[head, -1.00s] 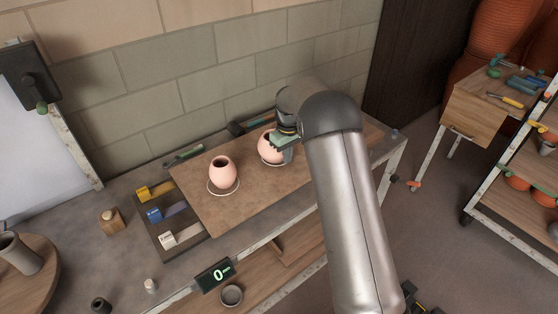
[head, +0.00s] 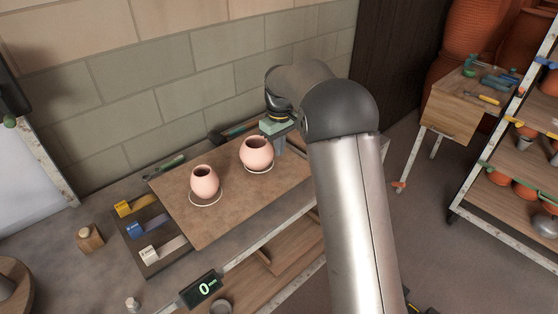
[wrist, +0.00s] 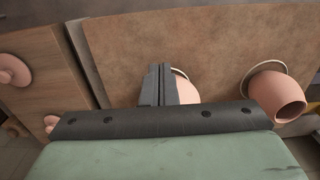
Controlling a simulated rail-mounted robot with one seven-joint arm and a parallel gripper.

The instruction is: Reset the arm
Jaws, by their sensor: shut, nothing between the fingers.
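My gripper (head: 279,146) is at the right side of the larger round pink pot (head: 256,153). Its fingers are shut together and empty, as the wrist view (wrist: 160,85) shows. I cannot tell whether they touch the pot, which is partly hidden behind them in the wrist view (wrist: 185,90). The pot stands upright on a pale ring on the brown board (head: 220,215). A smaller pink pot (head: 204,181) stands on another ring to its left. A pot on a ring also shows at the right of the wrist view (wrist: 275,97).
A dark tray (head: 172,265) with yellow, blue and white-ended tools lies left of the board. A small display (head: 201,289) reading 0 is at the bench's front edge. The brick wall (head: 160,80) rises close behind. A wooden cart (head: 452,110) and shelves stand at the right.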

